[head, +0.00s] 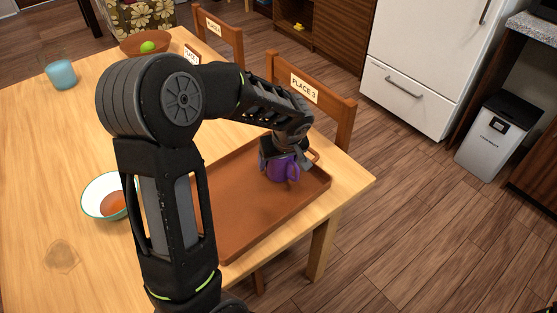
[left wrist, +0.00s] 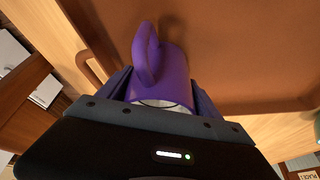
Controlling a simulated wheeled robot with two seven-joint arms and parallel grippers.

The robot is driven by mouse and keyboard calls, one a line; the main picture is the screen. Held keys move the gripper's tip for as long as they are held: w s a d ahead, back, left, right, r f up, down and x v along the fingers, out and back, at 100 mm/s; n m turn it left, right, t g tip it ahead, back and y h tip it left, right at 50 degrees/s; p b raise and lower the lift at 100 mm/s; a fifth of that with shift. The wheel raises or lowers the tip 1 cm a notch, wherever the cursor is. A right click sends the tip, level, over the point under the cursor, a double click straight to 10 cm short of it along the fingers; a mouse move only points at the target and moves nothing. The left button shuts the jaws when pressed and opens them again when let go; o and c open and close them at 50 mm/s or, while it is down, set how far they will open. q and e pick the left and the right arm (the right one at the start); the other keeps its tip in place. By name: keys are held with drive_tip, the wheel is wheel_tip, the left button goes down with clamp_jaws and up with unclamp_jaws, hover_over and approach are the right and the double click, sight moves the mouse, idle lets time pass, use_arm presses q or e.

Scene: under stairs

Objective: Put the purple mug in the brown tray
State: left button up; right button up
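The purple mug (head: 279,170) is at the far right end of the brown tray (head: 243,226), inside its rim as seen from the head. My left gripper (head: 276,152) points down over it. In the left wrist view, the mug (left wrist: 160,72) sits between the two fingers of the gripper (left wrist: 161,92), which press against its sides. Its handle points away from the gripper. The brown tray (left wrist: 245,45) fills the area behind it. I cannot tell whether the mug's base touches the tray floor. My right gripper is not in view.
A white bowl (head: 91,201) with an orange-brown item stands left of my arm. A blue cup (head: 61,75) and a brown bowl (head: 132,44) with a green fruit (head: 148,47) are farther back. Chairs (head: 312,91) line the table's far side. The tray's near part is empty.

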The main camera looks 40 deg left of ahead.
sight(284, 159)
use_arm(q)
drive_tip(key=o, duration=0.4)
drive_tip(key=shift+c, duration=0.2)
drive_tip(key=shift+r, duration=0.1)
drive_tip(key=shift+r+p, duration=0.2)
drive_tip(key=shift+p, duration=0.1)
drive_tip(key=v, duration=1.2)
drive_tip(key=shift+d+f, duration=0.1)
